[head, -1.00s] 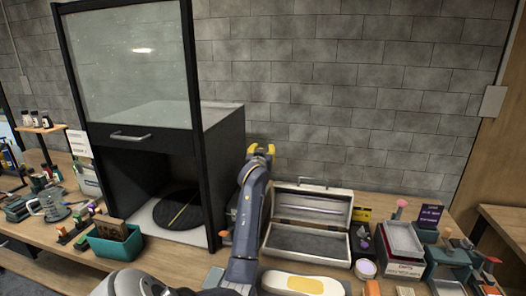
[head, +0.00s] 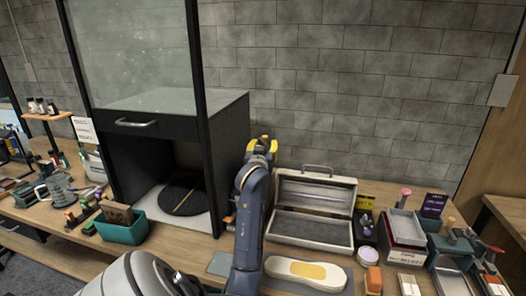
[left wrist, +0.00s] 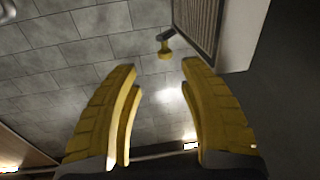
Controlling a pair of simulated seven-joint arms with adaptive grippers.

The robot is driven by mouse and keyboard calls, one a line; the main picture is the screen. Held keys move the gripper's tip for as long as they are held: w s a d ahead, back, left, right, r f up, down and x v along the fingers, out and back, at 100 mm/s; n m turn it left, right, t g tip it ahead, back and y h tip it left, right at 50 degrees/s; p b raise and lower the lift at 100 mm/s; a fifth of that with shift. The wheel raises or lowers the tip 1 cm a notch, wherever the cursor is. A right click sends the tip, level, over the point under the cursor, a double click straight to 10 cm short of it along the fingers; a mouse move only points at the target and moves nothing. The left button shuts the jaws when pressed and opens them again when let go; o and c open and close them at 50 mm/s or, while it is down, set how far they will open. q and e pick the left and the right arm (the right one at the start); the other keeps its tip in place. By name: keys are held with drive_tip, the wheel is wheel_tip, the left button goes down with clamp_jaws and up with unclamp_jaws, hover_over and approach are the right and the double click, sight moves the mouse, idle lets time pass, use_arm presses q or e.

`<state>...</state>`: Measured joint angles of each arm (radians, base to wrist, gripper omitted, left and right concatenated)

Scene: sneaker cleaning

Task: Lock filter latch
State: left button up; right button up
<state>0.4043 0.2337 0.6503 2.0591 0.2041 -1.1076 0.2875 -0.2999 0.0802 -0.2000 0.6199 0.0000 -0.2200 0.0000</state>
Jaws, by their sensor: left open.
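The latch appears to be the small yellow knob on a dark stem (left wrist: 165,50) in the left wrist view. It is beside the ribbed filter panel (left wrist: 197,22) in a pale frame. My left gripper (left wrist: 160,70) has its yellow fingers open on either side of the view, with the knob beyond the tips and between them; nothing is held. In the head view the left gripper (head: 262,145) is just right of the black cabinet (head: 228,140), by its rear right side. The latch and filter are hidden in that view. My right gripper is not in view.
An open metal toolbox (head: 310,229) stands close to the right of my left arm. A sneaker sole (head: 305,271) lies in front of it. The grey block wall (head: 380,90) is behind the gripper.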

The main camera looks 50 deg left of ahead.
use_arm(q)
drive_tip(key=shift+v, duration=1.65)
